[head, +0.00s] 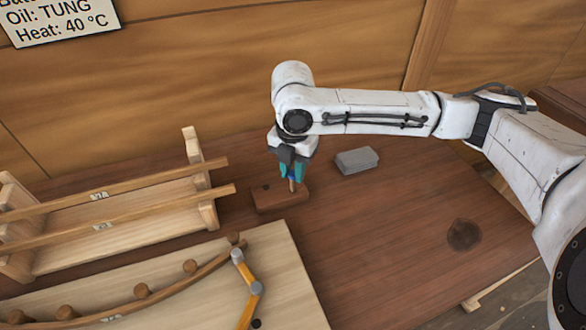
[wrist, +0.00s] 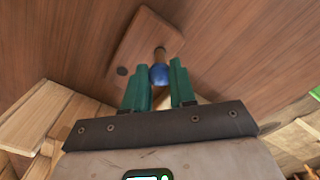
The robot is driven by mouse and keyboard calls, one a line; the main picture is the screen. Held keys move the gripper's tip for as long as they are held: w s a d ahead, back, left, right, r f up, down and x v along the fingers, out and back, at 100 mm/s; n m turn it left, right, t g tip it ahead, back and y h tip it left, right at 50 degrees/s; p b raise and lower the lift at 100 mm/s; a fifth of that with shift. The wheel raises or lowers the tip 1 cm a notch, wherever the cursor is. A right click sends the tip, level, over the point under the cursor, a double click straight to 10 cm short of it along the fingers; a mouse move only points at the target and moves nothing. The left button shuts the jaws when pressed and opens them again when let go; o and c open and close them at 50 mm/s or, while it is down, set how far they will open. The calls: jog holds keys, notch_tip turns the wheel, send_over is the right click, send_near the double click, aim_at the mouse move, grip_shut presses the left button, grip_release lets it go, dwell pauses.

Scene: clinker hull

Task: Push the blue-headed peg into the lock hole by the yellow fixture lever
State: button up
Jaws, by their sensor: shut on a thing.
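The blue-headed peg (wrist: 159,75) is between the green-tipped fingers of my gripper (wrist: 158,80), which are closed on its blue head. The brown shaft of the peg points at a brown wooden block (wrist: 143,38); I cannot tell how deep it sits there. In the head view, my gripper (head: 291,170) is over the block (head: 280,199), with the peg (head: 292,184) upright beneath it.
A slatted wooden rack (head: 110,215) stands to the left of the block. A curved brown strip (head: 150,299) with round knobs lies on the pale board (head: 295,290). A grey block (head: 357,160) is right of my gripper. The table on the right is mostly clear.

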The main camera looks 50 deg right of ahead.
jog(key=shift+r+p, duration=1.55)
jog(key=shift+r, duration=0.35)
